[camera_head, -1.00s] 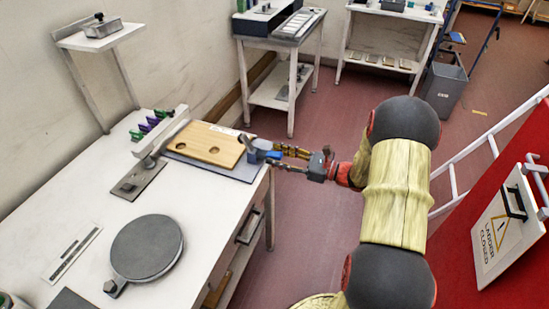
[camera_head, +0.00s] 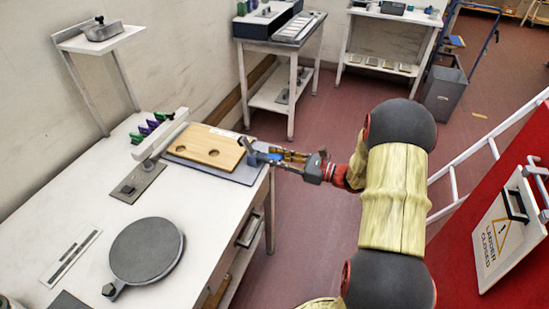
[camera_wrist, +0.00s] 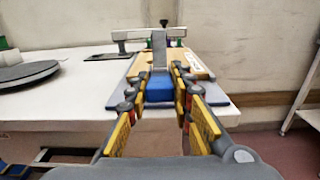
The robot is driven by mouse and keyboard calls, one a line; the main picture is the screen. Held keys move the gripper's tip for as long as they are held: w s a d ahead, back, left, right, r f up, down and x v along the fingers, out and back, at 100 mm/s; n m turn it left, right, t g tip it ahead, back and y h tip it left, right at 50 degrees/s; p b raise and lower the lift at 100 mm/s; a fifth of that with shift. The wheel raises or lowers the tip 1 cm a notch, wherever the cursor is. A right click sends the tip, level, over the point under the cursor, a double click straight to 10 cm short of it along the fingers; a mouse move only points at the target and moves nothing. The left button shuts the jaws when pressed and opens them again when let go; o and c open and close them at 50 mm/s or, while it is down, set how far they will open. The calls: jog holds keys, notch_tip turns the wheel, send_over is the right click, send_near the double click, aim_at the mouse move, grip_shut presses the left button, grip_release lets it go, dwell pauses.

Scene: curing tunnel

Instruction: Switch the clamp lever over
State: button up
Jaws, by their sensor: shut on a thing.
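The clamp lever shows in the head view as a grey bar (camera_head: 247,146) with a blue grip (camera_head: 261,157) at the table's right edge. In the wrist view the grey bar (camera_wrist: 159,50) runs away from me above the wooden board (camera_wrist: 141,68), with the blue grip (camera_wrist: 160,88) at its near end. My gripper (camera_head: 278,156) reaches in from the right and is shut on the blue grip; its yellow-padded fingers lie on both sides of it in the wrist view (camera_wrist: 160,96). The fingers partly hide the grip in the head view.
A round dark plate (camera_head: 146,250) is nearer on the white table (camera_head: 100,208). Green and purple clips (camera_head: 150,126) stand behind.

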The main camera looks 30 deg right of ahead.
grip_shut()
